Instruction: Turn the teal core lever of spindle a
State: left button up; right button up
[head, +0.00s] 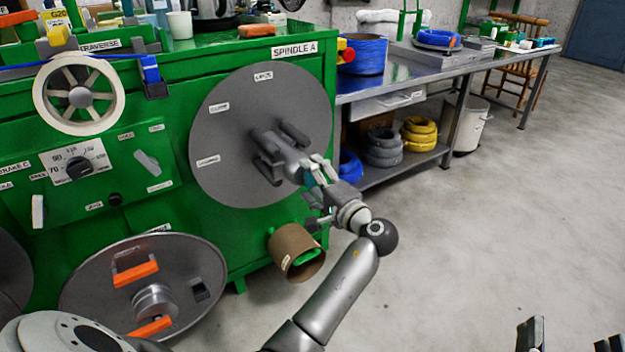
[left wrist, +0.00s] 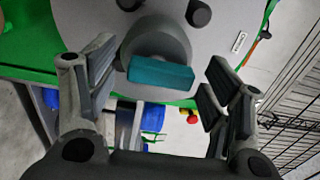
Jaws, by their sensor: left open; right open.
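The teal core lever (left wrist: 160,75) is a teal bar across the grey hub of spindle A's disc (head: 225,125). The disc also shows in the left wrist view (left wrist: 222,30). My left gripper (head: 312,180) is at the hub of spindle A. In the left wrist view my left gripper (left wrist: 155,85) is open, with one finger on each side of the lever and a visible gap on both sides. In the head view the gripper hides most of the lever. My right gripper (head: 570,345) is open and empty at the bottom right, cut off by the frame edge.
The green machine (head: 310,110) carries a "SPINDLE A" label (head: 294,50). A cardboard tube (head: 294,250) sticks out below the disc. A metal bench (head: 400,85) with a blue cable coil (head: 364,54) stands to the right. The concrete floor at the right is clear.

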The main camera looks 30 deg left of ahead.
pick_arm(q)
jog(key=v, duration=0.7)
jog(key=shift+d, duration=0.25)
jog(key=shift+f, duration=0.1)
